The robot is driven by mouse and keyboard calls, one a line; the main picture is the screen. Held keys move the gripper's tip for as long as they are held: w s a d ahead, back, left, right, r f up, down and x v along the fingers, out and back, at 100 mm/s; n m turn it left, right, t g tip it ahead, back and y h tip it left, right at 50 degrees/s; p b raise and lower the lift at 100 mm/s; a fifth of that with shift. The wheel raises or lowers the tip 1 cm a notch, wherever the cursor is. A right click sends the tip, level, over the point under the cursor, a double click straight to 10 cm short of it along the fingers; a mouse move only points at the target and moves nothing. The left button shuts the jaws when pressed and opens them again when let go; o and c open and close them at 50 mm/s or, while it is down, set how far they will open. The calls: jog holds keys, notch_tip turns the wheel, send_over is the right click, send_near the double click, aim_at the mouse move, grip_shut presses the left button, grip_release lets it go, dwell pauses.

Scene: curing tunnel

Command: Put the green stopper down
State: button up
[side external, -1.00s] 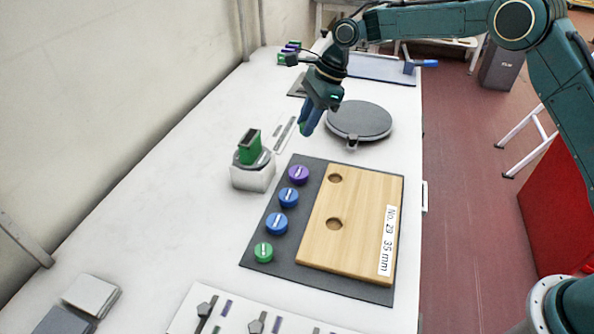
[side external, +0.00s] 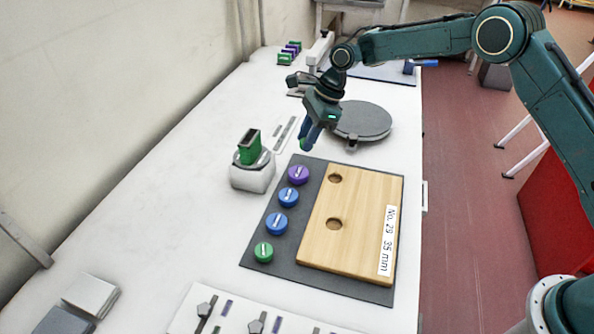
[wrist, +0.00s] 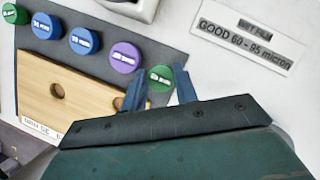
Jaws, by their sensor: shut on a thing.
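My gripper (side external: 307,145) is shut on a green stopper (wrist: 160,77), which shows between the fingertips in the wrist view. In the side view only a small green bit of it shows, just beyond the far edge of the dark grey mat (side external: 287,263); its height above the table is hard to tell. On the mat stand a purple stopper (side external: 298,174), two blue stoppers (side external: 288,197) and another green stopper (side external: 264,252) in a row. Beside them lies a wooden block (side external: 360,225) with two empty holes in view and a label reading "No. 29 35 mm".
A white stand (side external: 252,178) with a green-topped device is left of the mat. A round grey plate (side external: 360,122) lies behind the mat. A panel with sliders (side external: 255,325) is at the front. A label strip (wrist: 247,45) lies on the white table.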

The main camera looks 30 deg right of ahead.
jog(key=shift+f, duration=2)
jog(key=shift+f, duration=0.1)
jog(key=o, duration=0.7)
jog(key=shift+c, duration=0.2)
jog(key=v, duration=1.2)
